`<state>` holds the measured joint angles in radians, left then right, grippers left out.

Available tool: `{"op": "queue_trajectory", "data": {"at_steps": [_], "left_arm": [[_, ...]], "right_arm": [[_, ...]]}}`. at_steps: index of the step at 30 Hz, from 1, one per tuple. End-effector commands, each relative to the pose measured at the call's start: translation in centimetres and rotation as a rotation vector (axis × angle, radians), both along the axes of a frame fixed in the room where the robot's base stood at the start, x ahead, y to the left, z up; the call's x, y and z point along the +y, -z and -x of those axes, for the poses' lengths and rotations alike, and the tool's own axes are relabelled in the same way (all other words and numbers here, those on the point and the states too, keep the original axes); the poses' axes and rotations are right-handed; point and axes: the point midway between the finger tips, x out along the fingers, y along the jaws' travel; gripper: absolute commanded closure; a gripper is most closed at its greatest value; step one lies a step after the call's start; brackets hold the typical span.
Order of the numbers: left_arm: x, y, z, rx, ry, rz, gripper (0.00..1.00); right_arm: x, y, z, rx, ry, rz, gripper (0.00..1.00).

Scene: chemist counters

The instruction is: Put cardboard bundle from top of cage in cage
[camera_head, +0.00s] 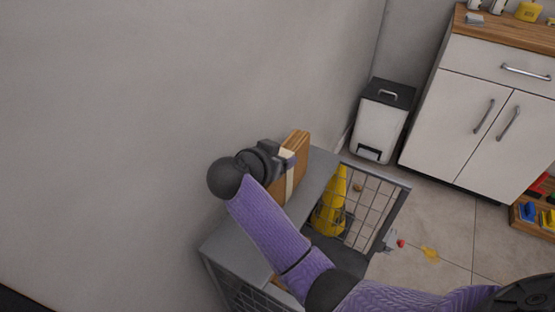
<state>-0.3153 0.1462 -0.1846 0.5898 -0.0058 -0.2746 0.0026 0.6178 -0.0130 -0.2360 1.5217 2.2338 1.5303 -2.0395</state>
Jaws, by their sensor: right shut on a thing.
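The cardboard bundle (298,152), brown with a pale band around it, stands upright at the far end of the cage's grey top. My right gripper (284,162) is shut on the bundle; its fingertips are partly hidden. I cannot tell whether the bundle still touches the top. The cage (318,172) has a flat grey top and wire mesh sides. Its mesh door (374,206) stands on the right side, and a yellow cone (330,208) shows beside it, seemingly inside the cage. My left gripper does not show.
A wall runs close along the left of the cage. A white bin with a dark lid (381,118) and a white cabinet (486,112) stand behind. Small red and yellow items lie on the tiled floor (455,225) right of the cage. A wooden crate (530,218) with coloured items is at the right edge.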

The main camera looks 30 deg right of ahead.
Motion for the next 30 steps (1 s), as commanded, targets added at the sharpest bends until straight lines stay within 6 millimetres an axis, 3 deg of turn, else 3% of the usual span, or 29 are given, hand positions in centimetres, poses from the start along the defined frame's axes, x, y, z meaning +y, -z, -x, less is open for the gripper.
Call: {"op": "queue_trajectory", "data": {"at_steps": [3,4,9,17,24,30], "left_arm": [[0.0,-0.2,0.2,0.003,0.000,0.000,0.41],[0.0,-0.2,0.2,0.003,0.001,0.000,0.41],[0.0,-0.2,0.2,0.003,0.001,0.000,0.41],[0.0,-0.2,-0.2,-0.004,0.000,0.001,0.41],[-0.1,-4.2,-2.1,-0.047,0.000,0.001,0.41],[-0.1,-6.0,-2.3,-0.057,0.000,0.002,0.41]], "right_arm": [[0.0,0.1,0.0,0.000,0.001,0.000,1.00],[0.0,0.2,0.0,0.000,0.001,0.000,0.31],[0.0,0.2,0.0,0.000,0.000,0.000,0.00],[0.1,-0.3,0.0,-0.002,-0.001,0.000,0.00],[4.8,-4.1,2.8,-0.003,-0.003,-0.004,0.00],[8.2,-5.8,4.8,-0.001,-0.003,-0.003,0.00]]}}
